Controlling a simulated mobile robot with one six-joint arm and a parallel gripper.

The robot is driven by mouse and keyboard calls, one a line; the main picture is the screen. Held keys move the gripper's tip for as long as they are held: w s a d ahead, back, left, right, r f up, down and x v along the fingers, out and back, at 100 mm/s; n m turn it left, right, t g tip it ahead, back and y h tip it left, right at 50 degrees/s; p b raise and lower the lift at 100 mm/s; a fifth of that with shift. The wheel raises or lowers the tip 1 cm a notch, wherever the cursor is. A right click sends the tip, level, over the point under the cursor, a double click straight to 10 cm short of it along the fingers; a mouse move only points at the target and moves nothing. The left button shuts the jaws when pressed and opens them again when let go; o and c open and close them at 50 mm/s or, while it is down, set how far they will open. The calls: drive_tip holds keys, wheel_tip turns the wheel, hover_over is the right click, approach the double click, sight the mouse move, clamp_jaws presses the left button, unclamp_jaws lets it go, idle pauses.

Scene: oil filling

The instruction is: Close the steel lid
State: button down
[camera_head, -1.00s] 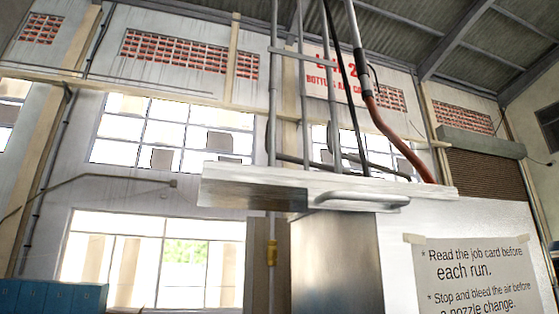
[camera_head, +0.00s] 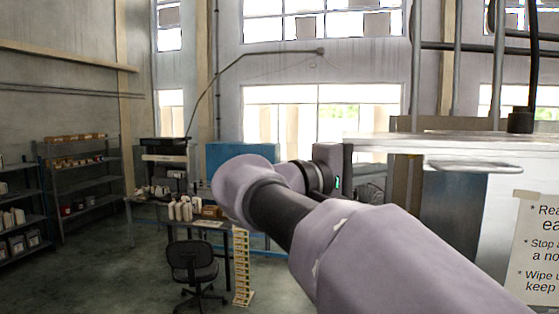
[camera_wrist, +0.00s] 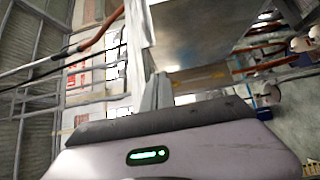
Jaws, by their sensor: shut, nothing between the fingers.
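The steel lid (camera_head: 450,143) is a pale flat slab at the right of the head view, with a bar handle (camera_head: 472,166) at its front edge. It looks roughly level above a steel body (camera_head: 450,210); whether a gap lies between them I cannot tell. My gripper (camera_head: 345,163) is at the end of my arm, just left of the lid's left end in the picture. In the wrist view my gripper (camera_wrist: 158,88) has its fingers together and empty, near the lower edge of a large steel panel (camera_wrist: 205,32). I cannot tell whether that panel is the lid.
A paper notice (camera_head: 538,240) is on the white front below the lid. Pipes and a dark hose (camera_head: 533,60) rise above it. A workbench with bottles (camera_head: 180,212), a black chair (camera_head: 193,265) and shelves (camera_head: 85,185) stand to the left, with open floor between.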

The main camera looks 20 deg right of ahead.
drive_tip(key=s+d+p, duration=0.1)
drive_tip(key=d, duration=0.5)
drive_tip(key=shift+s+d+p, duration=0.3)
drive_tip(key=shift+d, duration=0.05)
drive_tip(key=shift+w+d, duration=0.1)
drive_tip(key=shift+w, duration=0.05)
